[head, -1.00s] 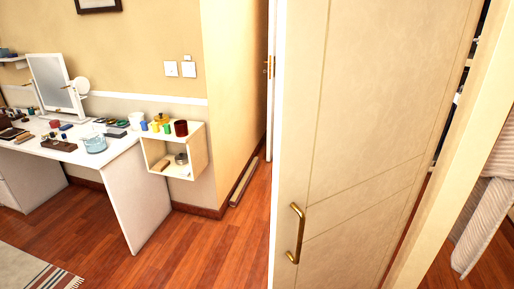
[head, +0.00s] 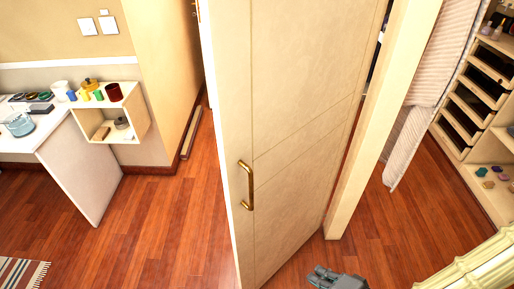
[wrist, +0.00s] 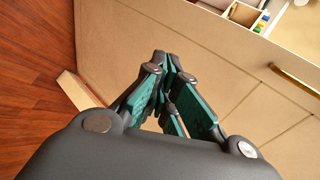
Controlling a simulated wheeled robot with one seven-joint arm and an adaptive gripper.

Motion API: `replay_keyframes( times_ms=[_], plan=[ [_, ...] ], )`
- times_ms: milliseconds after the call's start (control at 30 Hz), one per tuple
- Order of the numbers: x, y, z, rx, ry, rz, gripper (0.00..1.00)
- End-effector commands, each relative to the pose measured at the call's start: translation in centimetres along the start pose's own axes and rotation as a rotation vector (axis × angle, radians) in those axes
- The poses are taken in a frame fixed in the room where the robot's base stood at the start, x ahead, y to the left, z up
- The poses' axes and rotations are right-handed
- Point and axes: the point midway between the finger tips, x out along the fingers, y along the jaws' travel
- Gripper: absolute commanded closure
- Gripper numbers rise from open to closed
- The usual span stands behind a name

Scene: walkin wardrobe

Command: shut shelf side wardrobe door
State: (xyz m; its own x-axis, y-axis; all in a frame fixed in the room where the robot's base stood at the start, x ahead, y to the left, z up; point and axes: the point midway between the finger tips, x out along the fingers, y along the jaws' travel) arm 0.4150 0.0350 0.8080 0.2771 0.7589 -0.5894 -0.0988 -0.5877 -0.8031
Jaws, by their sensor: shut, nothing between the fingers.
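The wardrobe door (head: 290,120) is a cream panel with a brass bar handle (head: 246,185). It stands open, swung out from the cream frame post (head: 378,110). My gripper (head: 335,277) shows at the bottom of the head view, low and to the right of the handle. In the wrist view my gripper (wrist: 163,62) is shut and empty, pointing toward the door panel (wrist: 200,50). The handle also shows in the wrist view (wrist: 295,80) at the upper right, apart from the fingers. I cannot tell whether the fingertips touch the panel.
A white wall box (head: 110,115) with small jars and a white desk (head: 70,150) stand at the left. Striped cloth (head: 425,85) hangs inside the wardrobe, with shelves and drawers (head: 475,110) at the right. The wooden floor (head: 380,240) beside the post is clear.

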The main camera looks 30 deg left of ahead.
Motion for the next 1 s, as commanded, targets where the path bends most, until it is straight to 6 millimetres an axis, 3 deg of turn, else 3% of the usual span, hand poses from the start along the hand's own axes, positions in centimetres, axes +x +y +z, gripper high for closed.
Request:
replay_keyframes(
  times_ms=[33, 100, 200, 333, 433, 567, 1000],
  plan=[
    [-1.1, -5.5, -0.8, 0.015, 0.005, -0.108, 1.0],
    [-2.2, -11.3, -1.3, 0.034, -0.001, -0.246, 1.0],
    [-4.2, -18.0, -1.7, 0.053, -0.022, -0.411, 1.0],
    [-6.6, -23.8, -1.8, 0.065, -0.053, -0.555, 1.0],
    [-7.7, -26.0, -1.8, 0.068, -0.069, -0.614, 1.0],
    [-7.8, -27.0, -1.7, 0.069, -0.078, -0.638, 1.0],
    [-4.3, -29.7, -1.5, 0.068, -0.079, -0.636, 1.0]
  ],
)
